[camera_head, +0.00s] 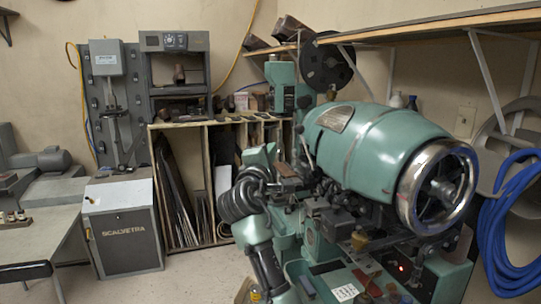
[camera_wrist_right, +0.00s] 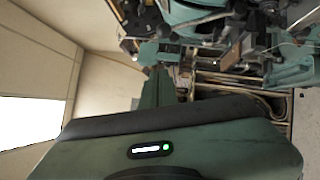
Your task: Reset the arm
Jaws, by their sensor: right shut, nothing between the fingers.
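My right arm, green with dark ribbed joints, rises from the bottom middle of the head view. It bends toward the green stitching machine (camera_head: 375,150). Its right gripper (camera_head: 290,184) is shut and empty, small and hard to make out against the machine's dark parts; I cannot tell whether it touches them. The right wrist view shows the machine (camera_wrist_right: 195,15) along the top, at an odd tilt, and no clear fingertips. My left gripper is not in view.
A wooden rack (camera_head: 205,185) with upright sheets stands behind the arm, beside a grey cabinet (camera_head: 122,228). A blue hose (camera_head: 510,220) hangs at the right. A shelf (camera_head: 440,28) juts out above the machine. Bare floor shows left of the arm.

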